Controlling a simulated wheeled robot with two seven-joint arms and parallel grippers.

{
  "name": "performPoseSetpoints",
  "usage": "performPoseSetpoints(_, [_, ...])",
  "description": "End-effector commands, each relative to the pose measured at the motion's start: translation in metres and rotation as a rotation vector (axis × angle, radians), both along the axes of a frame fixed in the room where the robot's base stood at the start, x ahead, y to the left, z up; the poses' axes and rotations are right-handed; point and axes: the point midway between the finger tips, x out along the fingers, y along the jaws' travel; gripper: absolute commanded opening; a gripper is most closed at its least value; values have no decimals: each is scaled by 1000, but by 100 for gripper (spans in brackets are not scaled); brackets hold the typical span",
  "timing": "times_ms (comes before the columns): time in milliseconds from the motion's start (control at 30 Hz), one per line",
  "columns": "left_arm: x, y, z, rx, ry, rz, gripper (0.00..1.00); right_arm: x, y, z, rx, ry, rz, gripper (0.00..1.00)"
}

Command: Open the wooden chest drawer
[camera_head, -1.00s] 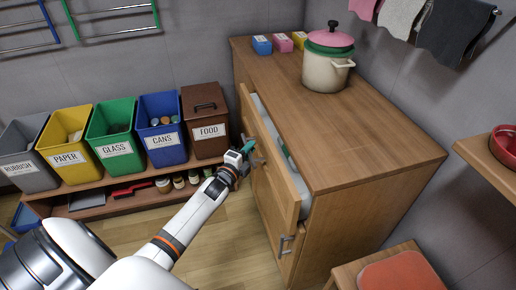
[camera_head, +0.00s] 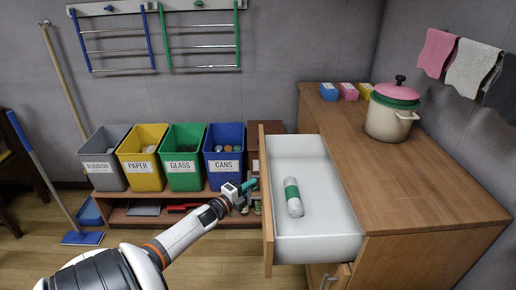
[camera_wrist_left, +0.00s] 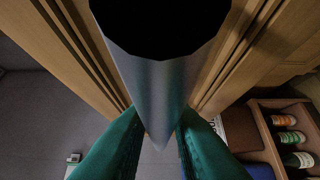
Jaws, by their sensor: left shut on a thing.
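The wooden chest (camera_head: 430,195) stands at the right, and its top drawer (camera_head: 352,246) is pulled far out to the left. The drawer has a white inside and a wooden front panel (camera_head: 266,215). A white roll with a green band (camera_head: 292,197) lies in it. My left gripper (camera_head: 250,185) is at the outer side of the front panel. In the left wrist view its green fingers are shut on the grey metal drawer handle (camera_wrist_left: 158,75), one on each side. The head view barely shows the handle. My right gripper is not in view.
A pot with a pink lid (camera_head: 391,112) and small coloured boxes (camera_head: 348,92) stand on the chest top. Labelled bins, including the blue cans bin (camera_head: 224,158), stand on a low shelf behind my left arm.

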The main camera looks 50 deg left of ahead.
Motion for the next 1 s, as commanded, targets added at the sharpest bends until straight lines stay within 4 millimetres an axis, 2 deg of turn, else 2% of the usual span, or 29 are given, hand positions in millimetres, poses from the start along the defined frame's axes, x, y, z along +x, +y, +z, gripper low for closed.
performPoseSetpoints(400, [-2, 1, -1, 1, 1, -2, 0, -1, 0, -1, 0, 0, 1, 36])
performPoseSetpoints(433, [-2, 1, -1, 1, 1, -2, 23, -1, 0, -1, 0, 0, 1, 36])
performPoseSetpoints(533, [-2, 1, -1, 0, 1, -1, 39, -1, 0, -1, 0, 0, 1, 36])
performPoseSetpoints(1000, [-1, 1, -1, 0, 0, -2, 40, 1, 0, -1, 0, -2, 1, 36])
